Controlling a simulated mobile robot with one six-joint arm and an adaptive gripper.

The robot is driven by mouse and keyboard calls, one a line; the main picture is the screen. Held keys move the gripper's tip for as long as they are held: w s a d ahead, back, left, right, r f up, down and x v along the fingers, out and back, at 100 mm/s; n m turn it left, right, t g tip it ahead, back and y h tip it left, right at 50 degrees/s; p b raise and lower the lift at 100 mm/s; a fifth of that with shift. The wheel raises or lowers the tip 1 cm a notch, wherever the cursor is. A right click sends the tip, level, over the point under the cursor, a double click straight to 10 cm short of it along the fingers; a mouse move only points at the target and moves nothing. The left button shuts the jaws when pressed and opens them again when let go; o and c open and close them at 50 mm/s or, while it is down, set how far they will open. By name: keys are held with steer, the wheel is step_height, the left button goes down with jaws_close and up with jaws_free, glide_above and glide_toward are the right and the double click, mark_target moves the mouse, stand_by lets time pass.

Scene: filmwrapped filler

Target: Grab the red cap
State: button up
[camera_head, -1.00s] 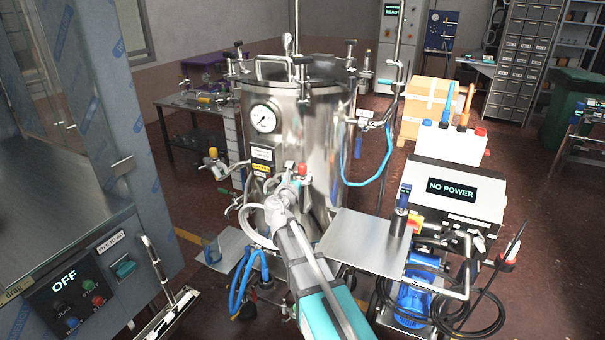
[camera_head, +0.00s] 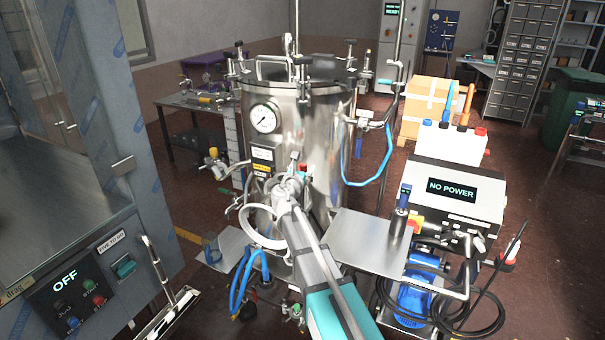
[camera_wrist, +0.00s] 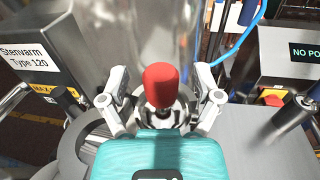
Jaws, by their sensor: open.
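A red cap (camera_wrist: 161,84) with a rounded top shows in the middle of the wrist view, above a metal fitting. My gripper (camera_wrist: 161,76) is open, with one finger on each side of the cap and a visible gap on both sides. In the head view my gripper (camera_head: 289,182) is in front of the lower part of the steel tank (camera_head: 325,135). There only a small part of the red cap (camera_head: 303,168) shows beside my gripper; the rest is hidden.
A steel plate (camera_head: 362,240) lies right of my arm. A unit reading NO POWER (camera_head: 452,190) stands further right, with a red-capped white container (camera_head: 450,142) behind it. A blue hose (camera_head: 368,184) hangs by the tank. A control cabinet (camera_head: 70,285) stands at left.

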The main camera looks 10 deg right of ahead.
stand_by(0.5)
jaws_close()
